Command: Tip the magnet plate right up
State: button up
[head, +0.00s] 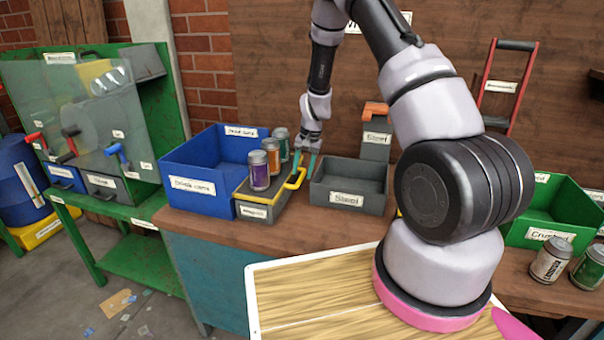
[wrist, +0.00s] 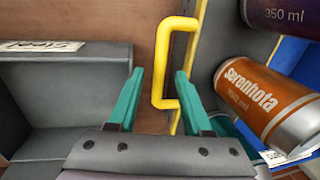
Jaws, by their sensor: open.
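The magnet plate (head: 269,201) is a grey and yellow slab with a label on its front and a yellow handle (head: 296,178) on its right side. It lies flat on the bench with a purple can (head: 259,171), an orange can (head: 271,157) and a green can (head: 281,143) upright on it. My gripper (head: 306,165) is open and points down beside the handle. In the wrist view the yellow handle (wrist: 160,65) shows between the teal fingertips (wrist: 159,78), with neither finger visibly closed on it. The exact height gap is unclear.
A blue bin (head: 207,188) stands left of the plate. The grey "Steel" tray (head: 347,199) is close on the right, with a narrow strip of bare bench between. A grey box with an orange lever (head: 375,140) stands behind the tray. A green bin (head: 548,236) is far right.

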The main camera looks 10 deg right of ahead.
jog(key=shift+a+f, duration=0.15)
jog(key=shift+f, duration=0.45)
grip_shut()
dwell(1.1)
